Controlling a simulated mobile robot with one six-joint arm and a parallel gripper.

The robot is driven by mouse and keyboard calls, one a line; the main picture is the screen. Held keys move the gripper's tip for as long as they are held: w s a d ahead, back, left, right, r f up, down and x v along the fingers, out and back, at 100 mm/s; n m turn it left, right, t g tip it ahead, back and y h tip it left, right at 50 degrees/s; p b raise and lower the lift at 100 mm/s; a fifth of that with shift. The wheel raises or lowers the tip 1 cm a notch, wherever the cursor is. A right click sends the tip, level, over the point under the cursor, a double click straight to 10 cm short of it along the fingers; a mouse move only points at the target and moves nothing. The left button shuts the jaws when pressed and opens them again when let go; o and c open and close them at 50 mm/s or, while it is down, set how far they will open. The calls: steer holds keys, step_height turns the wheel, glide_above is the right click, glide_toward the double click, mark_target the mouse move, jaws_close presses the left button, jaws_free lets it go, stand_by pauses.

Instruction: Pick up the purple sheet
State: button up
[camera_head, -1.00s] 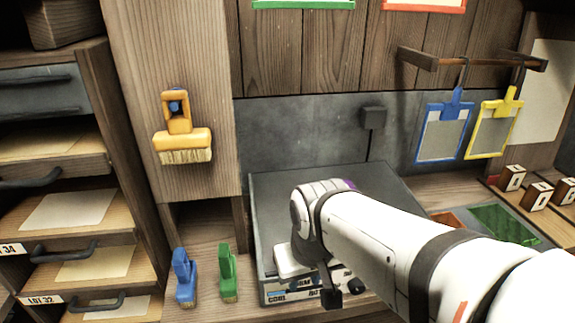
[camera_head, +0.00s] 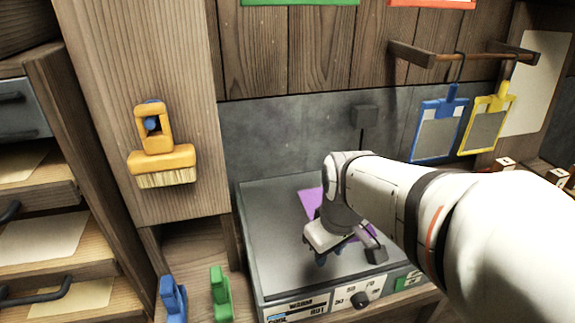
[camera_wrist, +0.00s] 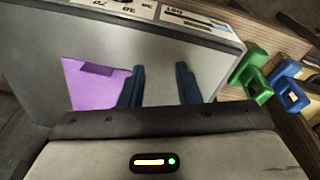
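The purple sheet (camera_head: 311,201) lies on the grey top plate of a low machine (camera_head: 268,211). In the head view my arm and gripper hide part of it. In the wrist view the sheet (camera_wrist: 92,92) is at the left, with a darker purple patch on its edge nearest the machine's front. My gripper (camera_head: 330,256) is above the plate, near the sheet's front side. In the wrist view its two dark blue fingers (camera_wrist: 158,86) are apart, with bare plate between them. The sheet is beside and partly behind the left finger. I cannot tell the gripper's height above the plate.
A blue brush (camera_head: 173,300) and a green brush (camera_head: 220,295) stand left of the machine. An orange brush (camera_head: 161,155) hangs on the wooden panel. Blue (camera_head: 437,132) and yellow (camera_head: 487,128) frames hang from a rail at the right. The plate's left part is clear.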

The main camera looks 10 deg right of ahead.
steer(key=w+d+n+p, duration=0.1)
steer(key=w+d+n, duration=0.2)
steer(key=n, duration=0.1)
steer(key=w+d+n+g+p, duration=0.1)
steer(key=w+d+n, duration=0.2)
steer(key=d+n, duration=0.1)
steer(key=w+d+n, duration=0.3)
steer(key=n, duration=0.3)
steer(key=shift+d+p, duration=0.3)
steer(key=shift+p, duration=0.1)
step_height(320, 180, down, 7)
steer(key=shift+w+d+p, duration=0.1)
steer(key=shift+d+p, duration=0.05)
steer(key=shift+p, duration=0.15)
steer(key=shift+c, duration=0.2)
jaws_close()
